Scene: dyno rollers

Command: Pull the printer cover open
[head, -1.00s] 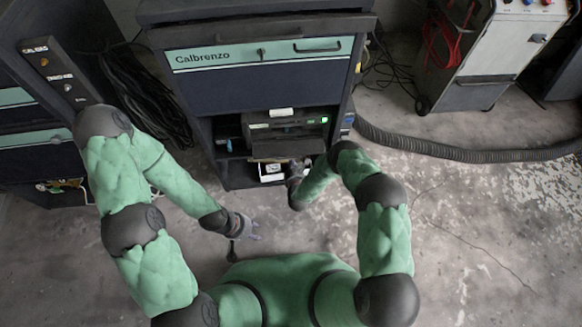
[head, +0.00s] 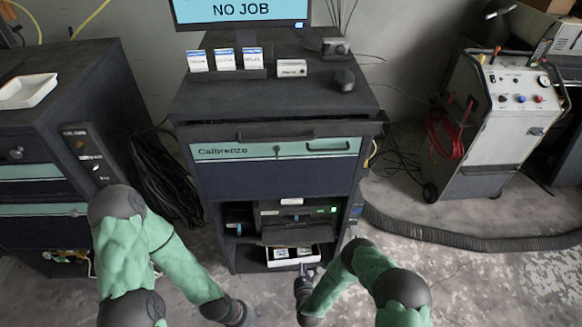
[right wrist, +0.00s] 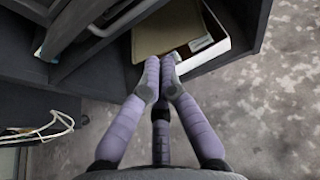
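The dark printer (head: 268,212) sits on the open lower shelf of the cabinet, with a green light at its right. A dark flap (head: 288,235) projects from its lower front; I cannot tell if this is the cover. My right gripper (head: 303,271) is low in front of the shelf, below the flap, at the white tray's front. In the right wrist view its purple fingers (right wrist: 160,62) are drawn together at the tips, over the tray's edge; nothing is clearly between them. My left gripper (head: 246,314) is near the bottom edge, left of the right one, its fingers barely visible.
A white tray (head: 316,259) with small boxes lies beneath the printer. The Calbrenzo cabinet drawer (head: 225,152) above is shut. A cable bundle (head: 165,180) hangs at left. A hose (head: 430,234) crosses the floor at right. Pale cables (right wrist: 50,127) show in the wrist view.

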